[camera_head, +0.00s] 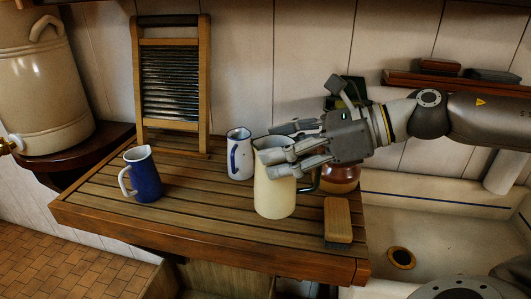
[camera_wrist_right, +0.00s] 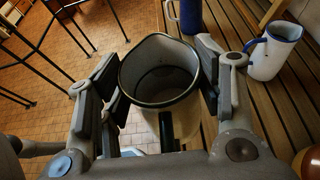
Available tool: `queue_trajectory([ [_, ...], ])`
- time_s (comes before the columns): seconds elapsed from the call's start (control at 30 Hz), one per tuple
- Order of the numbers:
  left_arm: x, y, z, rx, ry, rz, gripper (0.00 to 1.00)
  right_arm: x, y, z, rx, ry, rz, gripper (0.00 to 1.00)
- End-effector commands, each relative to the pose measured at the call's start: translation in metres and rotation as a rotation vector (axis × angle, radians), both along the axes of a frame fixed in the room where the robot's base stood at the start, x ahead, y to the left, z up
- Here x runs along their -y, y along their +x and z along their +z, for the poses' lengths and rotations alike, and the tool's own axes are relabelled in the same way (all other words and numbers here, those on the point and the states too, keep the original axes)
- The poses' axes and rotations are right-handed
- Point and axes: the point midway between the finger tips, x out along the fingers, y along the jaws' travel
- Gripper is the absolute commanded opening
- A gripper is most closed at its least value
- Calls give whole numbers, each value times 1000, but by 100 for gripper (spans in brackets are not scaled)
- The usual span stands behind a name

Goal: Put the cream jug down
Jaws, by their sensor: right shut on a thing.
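The cream jug (camera_head: 274,192) is upright over the front part of the slatted wooden counter (camera_head: 100,205). My right gripper (camera_head: 283,155) is shut on its upper body, coming from the right. In the right wrist view the jug's dark-rimmed open mouth (camera_wrist_right: 160,70) sits between the fingers, and it looks empty. Its dark handle points toward my wrist. I cannot tell whether its base touches the slats or hangs a little above them. My left gripper is not in view.
A white-and-blue jug (camera_head: 239,155) stands just behind the cream jug. A blue jug (camera_head: 143,175) stands at left, a washboard (camera_head: 170,85) behind. A brush (camera_head: 338,220) and a red-brown pot (camera_head: 342,178) are at right. Slats between the blue and cream jugs are clear.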

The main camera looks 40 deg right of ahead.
Motion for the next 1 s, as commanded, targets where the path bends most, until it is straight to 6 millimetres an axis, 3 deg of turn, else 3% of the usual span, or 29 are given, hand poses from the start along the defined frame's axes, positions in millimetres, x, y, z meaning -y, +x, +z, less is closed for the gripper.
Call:
queue_trajectory([
  [0.5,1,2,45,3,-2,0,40,17,73,-29,0,3,0,0],
  [1.0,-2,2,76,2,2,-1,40,28,116,-78,4,3,-2,0],
])
